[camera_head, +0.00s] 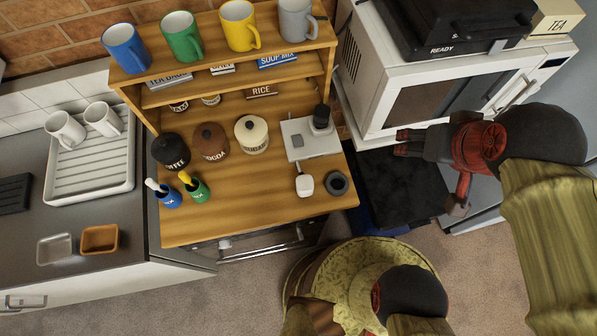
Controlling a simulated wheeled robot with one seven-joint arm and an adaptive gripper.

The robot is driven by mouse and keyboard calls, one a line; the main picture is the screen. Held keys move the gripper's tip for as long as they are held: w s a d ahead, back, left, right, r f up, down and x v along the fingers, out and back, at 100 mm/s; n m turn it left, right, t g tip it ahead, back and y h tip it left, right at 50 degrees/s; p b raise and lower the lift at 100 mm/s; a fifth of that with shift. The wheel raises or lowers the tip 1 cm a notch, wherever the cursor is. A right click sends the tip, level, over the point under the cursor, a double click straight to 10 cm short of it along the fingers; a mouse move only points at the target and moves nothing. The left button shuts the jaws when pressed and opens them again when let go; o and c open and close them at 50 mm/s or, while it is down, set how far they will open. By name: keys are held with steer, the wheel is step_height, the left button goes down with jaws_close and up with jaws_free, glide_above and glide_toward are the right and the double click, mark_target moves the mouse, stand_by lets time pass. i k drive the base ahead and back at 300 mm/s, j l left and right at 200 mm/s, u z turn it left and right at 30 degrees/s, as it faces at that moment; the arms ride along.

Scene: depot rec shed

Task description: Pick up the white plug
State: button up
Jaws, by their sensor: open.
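The white plug (304,185) lies near the front right of the wooden counter, just below a flat pale-grey unit. It looks like a small rounded block with a short narrow part toward that unit. My gripper (401,143) is to the right of the plug and clear of it, in front of the white microwave. Its dark fingers point left; they are open with nothing seen between them.
A dark round ring-like object (336,183) sits close to the right of the plug. The pale-grey unit (309,138) with a black knob stands behind it. Dark, cream and brown jars (251,135) and small blue and green pots (196,188) stand further left. The microwave (365,75) is at right.

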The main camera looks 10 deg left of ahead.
mark_target(304, 184)
steer(key=k+l+u, duration=0.1)
steer(key=u, duration=1.1)
steer(key=j+z, duration=0.15)
steer(key=z, duration=0.25)
steer(key=j+z, duration=0.15)
steer(key=z, duration=0.25)
steer(key=k+j+z, duration=0.1)
steer(key=z, duration=0.25)
steer(key=j+z, duration=0.1)
steer(key=z, duration=0.3)
steer(key=k+l, duration=0.05)
